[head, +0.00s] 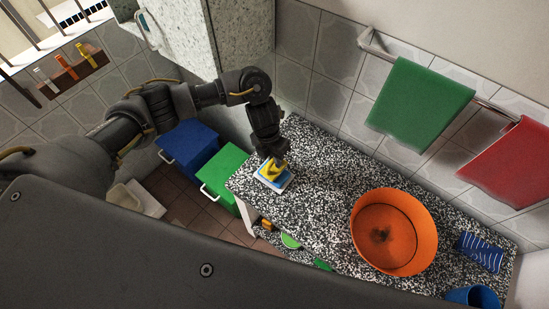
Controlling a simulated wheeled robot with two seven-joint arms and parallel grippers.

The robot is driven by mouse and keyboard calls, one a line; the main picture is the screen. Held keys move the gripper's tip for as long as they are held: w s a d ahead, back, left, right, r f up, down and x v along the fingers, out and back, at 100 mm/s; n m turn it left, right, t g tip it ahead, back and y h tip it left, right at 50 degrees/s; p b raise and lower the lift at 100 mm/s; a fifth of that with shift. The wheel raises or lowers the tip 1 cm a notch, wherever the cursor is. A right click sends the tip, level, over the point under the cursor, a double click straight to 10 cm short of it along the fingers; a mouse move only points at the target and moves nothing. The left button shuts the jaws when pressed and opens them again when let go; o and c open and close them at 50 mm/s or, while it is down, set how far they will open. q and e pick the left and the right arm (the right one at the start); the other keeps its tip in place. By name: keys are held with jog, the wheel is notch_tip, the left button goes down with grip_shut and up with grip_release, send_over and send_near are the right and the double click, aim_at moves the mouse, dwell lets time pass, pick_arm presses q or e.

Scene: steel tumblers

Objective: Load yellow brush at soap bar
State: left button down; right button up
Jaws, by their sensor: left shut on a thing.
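The yellow brush (271,167) is in my left gripper (273,157), at the left end of the speckled counter. The gripper points down and is shut on the brush. Just under the brush is a small white and blue block (274,180), which looks like the soap bar on its dish. The brush appears to be at the block's top, but I cannot tell whether they touch. The gripper hides part of the brush. My right gripper does not show.
A large orange basin (393,232) stands on the speckled counter (315,205). A blue wavy item (480,251) and a blue tumbler (473,297) are at the right. Green (418,104) and red (512,165) towels hang behind. Blue (188,146) and green (224,176) bins stand left.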

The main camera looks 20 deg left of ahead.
pick_arm(q)
jog(key=shift+f+b, duration=0.4)
jog(key=shift+f, duration=0.05)
dwell(0.8)
jog(key=shift+f, duration=0.15)
dwell(0.8)
notch_tip(320, 180, up, 7)
jog(key=p, duration=0.5)
dwell(0.4)
dwell(0.7)
